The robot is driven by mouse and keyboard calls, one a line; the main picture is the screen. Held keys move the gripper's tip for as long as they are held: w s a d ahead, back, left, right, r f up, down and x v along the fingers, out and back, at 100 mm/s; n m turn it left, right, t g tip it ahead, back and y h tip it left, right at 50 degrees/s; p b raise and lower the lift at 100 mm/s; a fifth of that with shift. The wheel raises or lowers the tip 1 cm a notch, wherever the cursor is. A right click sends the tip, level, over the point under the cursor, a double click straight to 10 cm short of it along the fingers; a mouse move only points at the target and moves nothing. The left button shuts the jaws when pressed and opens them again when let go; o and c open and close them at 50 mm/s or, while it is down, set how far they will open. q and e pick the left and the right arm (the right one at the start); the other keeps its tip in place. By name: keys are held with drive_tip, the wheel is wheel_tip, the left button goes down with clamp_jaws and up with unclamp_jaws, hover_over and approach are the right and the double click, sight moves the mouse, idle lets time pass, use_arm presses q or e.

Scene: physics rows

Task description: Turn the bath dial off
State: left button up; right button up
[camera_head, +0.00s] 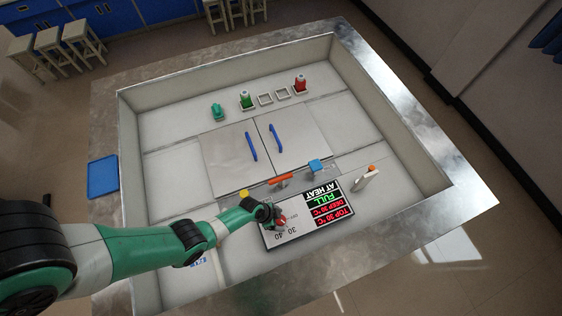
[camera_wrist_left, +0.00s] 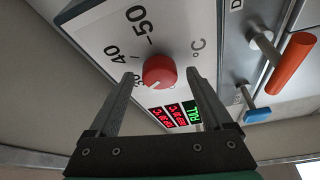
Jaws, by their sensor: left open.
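The bath dial is a red round knob (camera_wrist_left: 159,72) on a white panel (camera_wrist_left: 110,30) with temperature marks such as 40 and 50 around it. A pale pointer line on the knob points towards the lower-left marks. In the left wrist view my left gripper (camera_wrist_left: 162,80) is open, with one finger on each side of the knob; I cannot tell whether they touch it. In the head view my left gripper (camera_head: 277,216) is over the panel and partly hides the red knob. My right gripper is in neither view.
A display (camera_head: 326,205) reads FULL and AT HEAT. Near it are an orange handle (camera_head: 281,179), a blue block (camera_head: 316,165) and a white lever (camera_head: 366,178). Double doors with blue handles (camera_head: 251,146) lie behind. Green and red bottles (camera_head: 300,84) stand at the back.

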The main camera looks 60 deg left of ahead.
use_arm(q)
clamp_jaws()
idle(0.3)
drive_tip(key=shift+n, duration=0.3)
drive_tip(key=n+y, duration=0.1)
drive_tip(key=n, duration=0.1)
drive_tip(key=shift+d+n+t, duration=0.15)
drive_tip(key=shift+n+t, duration=0.15)
drive_tip(key=n+y, duration=0.1)
drive_tip(key=n, duration=0.1)
drive_tip(key=shift+n, duration=0.3)
drive_tip(key=n, duration=0.1)
drive_tip(key=n+y, duration=0.1)
drive_tip(key=shift+d+f+n+b, duration=0.15)
drive_tip(key=shift+n+b, duration=0.15)
drive_tip(key=shift+b, duration=0.05)
drive_tip(key=shift+n+g+y+b, duration=0.4)
drive_tip(key=shift+n+y+b, duration=0.4)
drive_tip(key=shift+n, duration=0.9)
